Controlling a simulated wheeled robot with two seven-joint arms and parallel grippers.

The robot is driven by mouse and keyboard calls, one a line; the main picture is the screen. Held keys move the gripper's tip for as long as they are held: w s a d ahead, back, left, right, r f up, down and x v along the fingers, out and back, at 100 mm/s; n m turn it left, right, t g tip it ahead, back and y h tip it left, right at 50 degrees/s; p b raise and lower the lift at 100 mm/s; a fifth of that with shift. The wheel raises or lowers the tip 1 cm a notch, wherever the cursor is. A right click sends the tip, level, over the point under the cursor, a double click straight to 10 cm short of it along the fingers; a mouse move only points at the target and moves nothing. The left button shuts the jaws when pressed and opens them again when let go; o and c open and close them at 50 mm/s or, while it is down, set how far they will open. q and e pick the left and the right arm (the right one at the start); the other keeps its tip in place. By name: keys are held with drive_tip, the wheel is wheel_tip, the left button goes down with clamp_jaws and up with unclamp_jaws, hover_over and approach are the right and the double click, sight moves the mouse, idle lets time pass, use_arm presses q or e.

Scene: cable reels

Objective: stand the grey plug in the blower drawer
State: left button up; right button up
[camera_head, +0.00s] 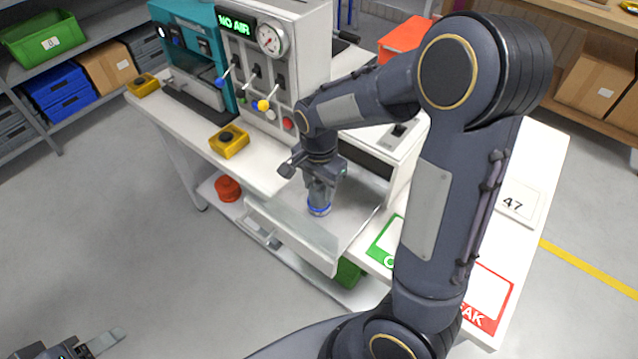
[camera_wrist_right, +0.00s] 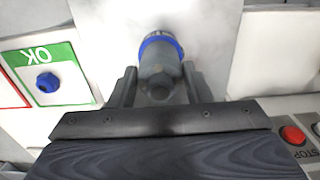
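The grey plug (camera_head: 319,196) with a blue ring is upright inside the open blower drawer (camera_head: 290,226), at its right part. In the right wrist view, the plug (camera_wrist_right: 160,68) sits between the two fingers, blue ring at the far end. My right gripper (camera_head: 320,180) points down into the drawer, and its fingers (camera_wrist_right: 160,88) look closed against the plug's sides. Whether the plug's lower end touches the drawer floor is hard to tell. My left gripper (camera_head: 88,346) is low at the left, away from the bench; its finger spacing is unclear.
The blower cabinet (camera_head: 275,60) has a gauge, levers and a "NO AIR" display. A green-bordered OK mat (camera_wrist_right: 62,62) bears a blue hexagonal piece (camera_wrist_right: 47,83). A red-bordered mat (camera_head: 488,297) lies near my arm. Yellow button boxes (camera_head: 229,141) stand on the bench.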

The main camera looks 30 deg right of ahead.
drive_tip(key=o, duration=0.3)
drive_tip(key=shift+o, duration=0.2)
drive_tip(key=shift+r, duration=0.1)
wheel_tip(320, 180, up, 11)
drive_tip(key=shift+r, duration=0.1)
drive_tip(key=s+a+n+t+y, duration=0.2)
drive_tip(key=s+n+t, duration=0.1)
drive_tip(key=s+n, duration=0.3)
drive_tip(key=s+a+n+t+y, duration=0.1)
drive_tip(key=s+a+n+t, duration=0.1)
drive_tip(key=s+n, duration=0.4)
drive_tip(key=shift+s+t+y, duration=0.4)
drive_tip(key=shift+s, duration=2.2)
drive_tip(key=shift+a+r, duration=0.1)
